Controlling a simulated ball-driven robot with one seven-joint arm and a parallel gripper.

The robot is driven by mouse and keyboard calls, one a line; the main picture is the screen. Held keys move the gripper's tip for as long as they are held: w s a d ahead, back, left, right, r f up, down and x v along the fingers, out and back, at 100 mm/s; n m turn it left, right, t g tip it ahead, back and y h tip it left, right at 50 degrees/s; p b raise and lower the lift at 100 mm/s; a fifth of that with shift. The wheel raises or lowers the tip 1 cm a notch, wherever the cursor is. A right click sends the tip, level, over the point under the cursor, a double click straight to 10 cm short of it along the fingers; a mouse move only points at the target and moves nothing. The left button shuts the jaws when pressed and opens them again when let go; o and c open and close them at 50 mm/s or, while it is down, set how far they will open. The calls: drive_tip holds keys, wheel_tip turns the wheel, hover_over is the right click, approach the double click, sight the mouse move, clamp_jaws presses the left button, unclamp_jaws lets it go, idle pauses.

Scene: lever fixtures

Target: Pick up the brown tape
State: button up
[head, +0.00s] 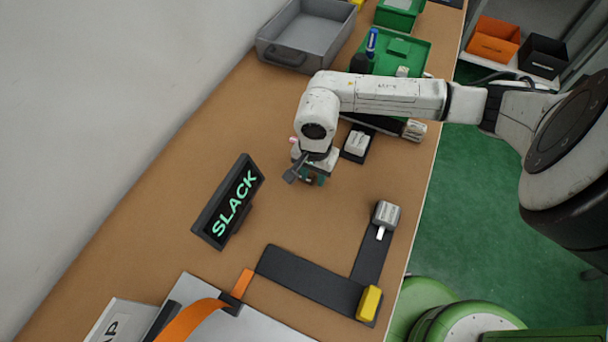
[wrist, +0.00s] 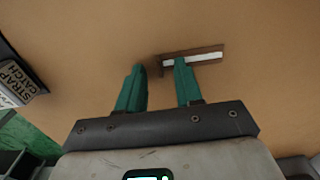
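A brown piece with a white strip along it, which I take to be the brown tape (wrist: 213,49), lies on the tan tabletop in the wrist view. One finger covers part of it, and its darker brown end shows between the fingers. My gripper (wrist: 157,66) has two green fingers, spread apart with a gap between them. The right finger's tip overlaps the tape in the picture; I cannot tell whether it touches. In the head view my gripper (head: 314,181) points down low over the table, and the tape is mostly hidden there.
A SLACK sign (head: 230,203) stands left of and in front of my gripper. A black L-shaped strip (head: 310,276) carries a grey block (head: 386,214) and a yellow block (head: 370,302). A small white switch (head: 357,144) is close on the right. A grey tray (head: 304,36) stands behind.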

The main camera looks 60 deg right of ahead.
drive_tip(key=shift+c, duration=0.4)
clamp_jaws()
drive_tip(key=shift+r, duration=0.15)
